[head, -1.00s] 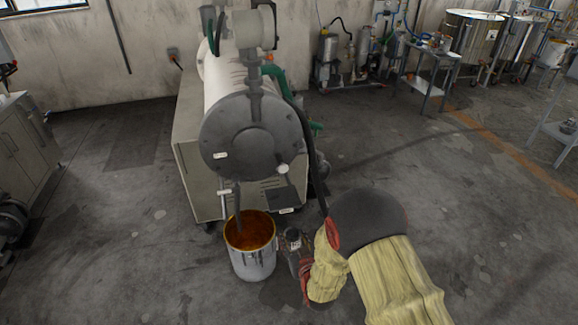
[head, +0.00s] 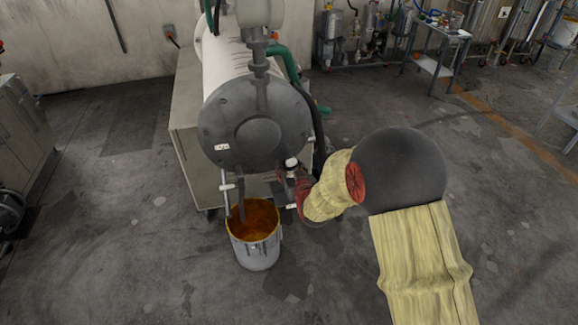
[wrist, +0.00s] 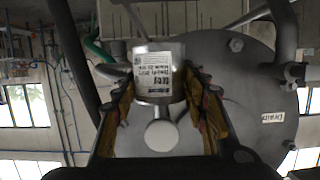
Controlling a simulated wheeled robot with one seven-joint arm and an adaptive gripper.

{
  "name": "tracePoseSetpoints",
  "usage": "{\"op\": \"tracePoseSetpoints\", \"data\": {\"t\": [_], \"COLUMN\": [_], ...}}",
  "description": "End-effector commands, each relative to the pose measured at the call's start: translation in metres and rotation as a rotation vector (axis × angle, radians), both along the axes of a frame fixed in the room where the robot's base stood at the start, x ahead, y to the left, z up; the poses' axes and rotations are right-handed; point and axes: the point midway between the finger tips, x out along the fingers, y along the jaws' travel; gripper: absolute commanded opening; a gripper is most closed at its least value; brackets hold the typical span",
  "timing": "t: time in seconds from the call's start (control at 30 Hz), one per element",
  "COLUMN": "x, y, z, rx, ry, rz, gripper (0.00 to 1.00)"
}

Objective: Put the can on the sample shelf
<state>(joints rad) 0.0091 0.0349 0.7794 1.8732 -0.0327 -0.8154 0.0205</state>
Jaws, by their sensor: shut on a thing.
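A small silver can (wrist: 158,72) with a white printed label sits between the two fingers of my gripper (wrist: 160,95) in the wrist view. The label's text appears upside down there. In the head view my gripper (head: 290,188) is at the front of the mill's round end, above and right of the paint pail. The can is mostly hidden there by the gripper and dark parts. I cannot tell which piece of furniture is the sample shelf.
The mill's round grey end (head: 256,130) is close to my gripper. A pail (head: 255,254) with orange-brown paint stands below it on the floor. A metal table (head: 437,38) is at the back right, another stand (head: 565,112) at the right edge. Floor between is clear.

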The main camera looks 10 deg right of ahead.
Motion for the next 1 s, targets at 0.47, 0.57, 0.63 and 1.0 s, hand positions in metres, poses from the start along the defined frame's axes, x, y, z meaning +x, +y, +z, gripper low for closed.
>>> {"op": "tracePoseSetpoints", "data": {"t": [0.47, 0.57, 0.63, 1.0], "x": [0.0, 0.0, 0.0, 0.0], "y": [0.0, 0.0, 0.0, 0.0], "z": [-0.049, -0.055, -0.057, -0.057], "rx": [0.0, 0.0, 0.0, 0.0], "ry": [0.0, 0.0, -0.001, -0.001], "rz": [0.0, 0.0, 0.0, 0.0], "gripper": [0.14, 0.14, 0.14, 0.14]}}
